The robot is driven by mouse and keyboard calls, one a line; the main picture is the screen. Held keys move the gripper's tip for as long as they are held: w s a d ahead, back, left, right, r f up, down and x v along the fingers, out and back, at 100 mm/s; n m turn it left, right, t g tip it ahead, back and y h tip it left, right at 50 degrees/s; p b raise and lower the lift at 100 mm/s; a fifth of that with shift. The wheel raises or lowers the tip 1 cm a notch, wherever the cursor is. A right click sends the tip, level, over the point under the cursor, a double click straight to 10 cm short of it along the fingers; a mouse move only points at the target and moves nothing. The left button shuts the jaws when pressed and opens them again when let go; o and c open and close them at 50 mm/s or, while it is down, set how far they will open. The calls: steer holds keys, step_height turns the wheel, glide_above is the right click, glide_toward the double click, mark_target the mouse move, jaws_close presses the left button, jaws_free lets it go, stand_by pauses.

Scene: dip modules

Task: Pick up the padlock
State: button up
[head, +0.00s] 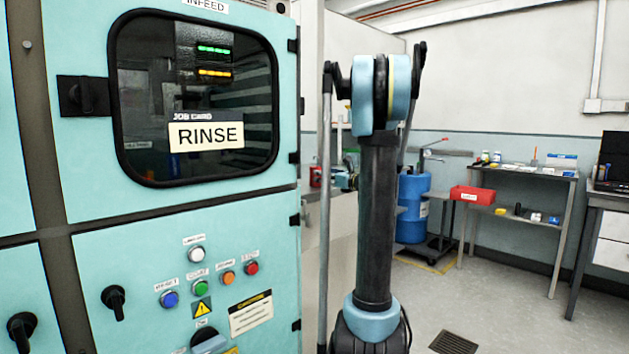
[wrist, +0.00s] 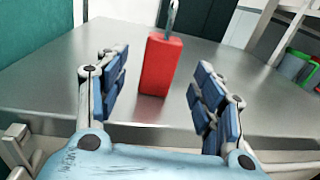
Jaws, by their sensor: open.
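The padlock (wrist: 161,66) has a red block body and a grey metal shackle pointing up. In the wrist view it stands upright on a grey metal table top (wrist: 60,75). My gripper (wrist: 158,82) is open, its blue-padded fingers apart on the left and right of the padlock in the picture. Gaps show on both sides, and no finger visibly touches it. The padlock seems to be at or just beyond the fingertips; the exact depth is hard to tell. In the head view my arm mostly hides the gripper, and I cannot make out the padlock for sure.
A teal machine (head: 180,240) with a window and a RINSE card stands left of my arm. A blue drum (head: 413,208) and a bench with a red bin (head: 472,195) stand at the right. Green and red containers (wrist: 298,68) show right in the wrist view. The table around the padlock is clear.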

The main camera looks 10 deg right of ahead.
mark_target(313, 183)
steer(key=shift+x, duration=3.75)
steer(key=c, duration=1.2)
